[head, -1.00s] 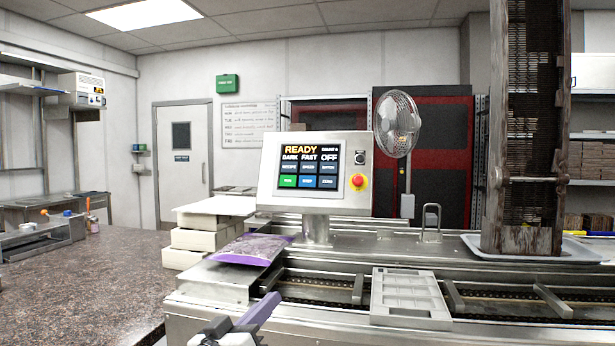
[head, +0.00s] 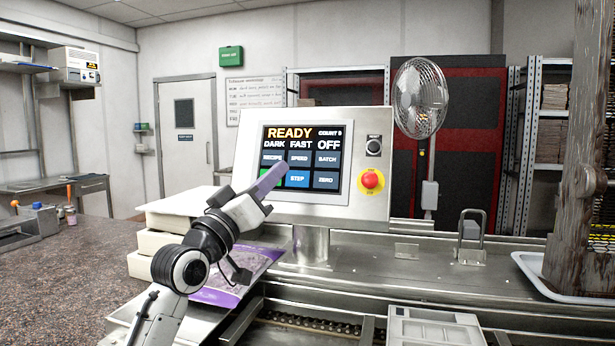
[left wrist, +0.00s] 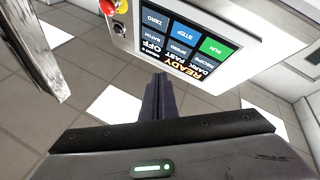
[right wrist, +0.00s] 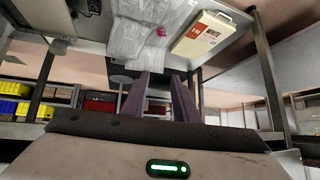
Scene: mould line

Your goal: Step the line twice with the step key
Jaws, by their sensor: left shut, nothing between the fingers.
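The control panel (head: 243,150) stands on a post over the line. Its screen reads READY, DARK, FAST and OFF, with a count too small to read surely. The blue STEP key (head: 298,179) is in the bottom row, also seen in the left wrist view (left wrist: 185,32). My left gripper (head: 274,176) is shut and empty, its purple fingers in front of the screen just left of STEP and covering most of the green RUN key. I cannot tell whether the tips touch the screen. My right gripper (right wrist: 160,88) is open and empty, outside the head view.
A red stop button (head: 371,180) and a black reset button (head: 373,146) sit right of the screen. A fan (head: 420,97) stands behind. A grey mould (head: 425,330) lies on the line. A purple bag (head: 225,297) lies below my left arm. A container (right wrist: 203,37) shows by the right gripper.

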